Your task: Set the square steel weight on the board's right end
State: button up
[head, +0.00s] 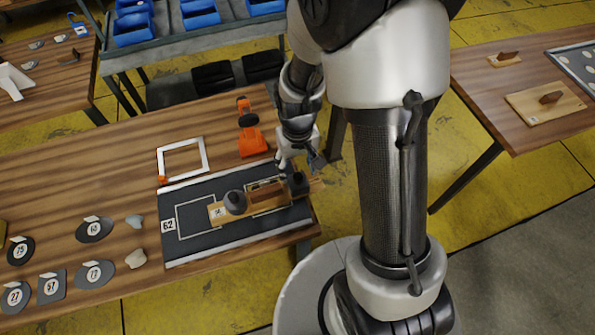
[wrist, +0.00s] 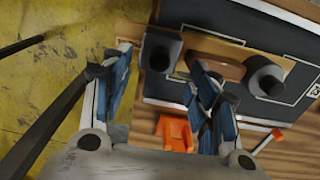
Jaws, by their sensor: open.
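The wooden board (head: 216,211) lies across a dark mat (head: 190,240) marked 62. A dark square weight (head: 298,186) stands on the board's right end; in the wrist view it is the dark block (wrist: 160,48) at upper middle. A round dark weight (head: 235,203) stands on the board's left part and also shows in the wrist view (wrist: 265,76). A brown wooden piece (head: 267,193) sits between them. My gripper (head: 300,164) is open just above the square weight. In the wrist view its fingers (wrist: 160,70) are apart on either side of the weight's near side; contact cannot be told.
An orange tool (head: 251,138) and a white square frame (head: 183,159) lie behind the mat. Several numbered dark weights (head: 93,273) and pale stones (head: 136,259) lie at left. Blue bins (head: 200,14) stand on a rack behind. Another table (head: 520,75) is at right.

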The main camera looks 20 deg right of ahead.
notch_tip(320, 180, up, 5)
jog(key=shift+p, duration=0.6)
notch_tip(320, 180, up, 7)
jog(key=t, duration=0.1)
send_over(298, 176)
jog(key=s+r+t, duration=0.1)
jog(key=s+r, duration=0.3)
jog(key=r, duration=0.3)
jog(key=s+r+t, duration=0.2)
jog(key=s+r, duration=0.6)
jog(key=s, duration=0.3)
jog(key=shift+t, duration=0.3)
